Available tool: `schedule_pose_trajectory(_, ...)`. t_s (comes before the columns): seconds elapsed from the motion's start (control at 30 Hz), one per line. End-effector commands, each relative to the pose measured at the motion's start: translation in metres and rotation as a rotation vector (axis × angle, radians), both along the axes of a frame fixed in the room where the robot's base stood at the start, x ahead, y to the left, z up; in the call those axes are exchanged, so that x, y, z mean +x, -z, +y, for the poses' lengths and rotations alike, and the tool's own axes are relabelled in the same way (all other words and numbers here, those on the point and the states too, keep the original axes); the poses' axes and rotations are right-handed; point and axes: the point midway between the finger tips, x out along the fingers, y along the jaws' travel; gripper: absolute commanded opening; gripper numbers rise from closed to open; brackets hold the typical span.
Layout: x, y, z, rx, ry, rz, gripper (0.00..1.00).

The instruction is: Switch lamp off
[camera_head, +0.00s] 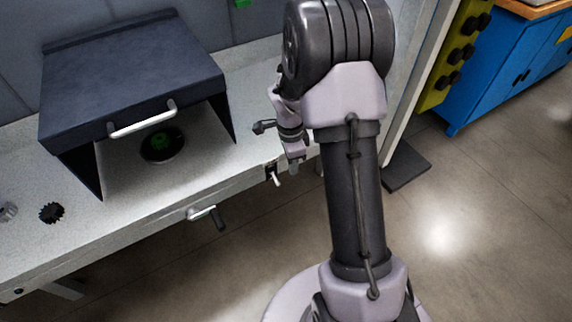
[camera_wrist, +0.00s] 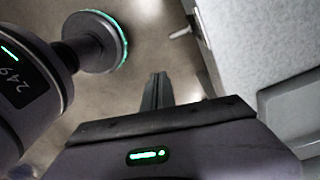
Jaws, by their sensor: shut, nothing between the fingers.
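A small switch with a pale lever (camera_head: 276,180) sits on the front edge of the workbench, its lever slanting down. In the wrist view the pale lever (camera_wrist: 181,33) sticks out from the bench edge, above and right of the fingertips. My gripper (camera_head: 293,167) is just right of the switch in the head view, close to the bench edge. In the wrist view my gripper (camera_wrist: 157,78) has its fingers together, with nothing between them and a visible gap to the lever. I cannot make out a lamp for certain.
A dark hood with a pale handle (camera_head: 142,119) stands on the workbench (camera_head: 205,155) over a dark disc (camera_head: 162,145) with a green mark. A crank (camera_head: 208,214) juts from the bench front. A black gear (camera_head: 51,212) lies at left. A blue cabinet (camera_head: 500,70) stands at right.

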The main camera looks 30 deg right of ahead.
Motion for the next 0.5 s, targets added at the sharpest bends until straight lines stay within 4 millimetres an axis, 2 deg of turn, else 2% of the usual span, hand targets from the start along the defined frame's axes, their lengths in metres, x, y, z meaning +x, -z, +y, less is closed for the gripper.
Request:
schedule_pose_trajectory(0.03,-0.007,-0.012,0.0,0.0,0.001,-0.001,0.0)
schedule_pose_trajectory(0.2,-0.024,-0.033,0.001,0.0,0.0,0.0,0.0)
schedule_pose_trajectory(0.5,-0.032,-0.04,0.001,0.0,0.0,0.001,0.0)
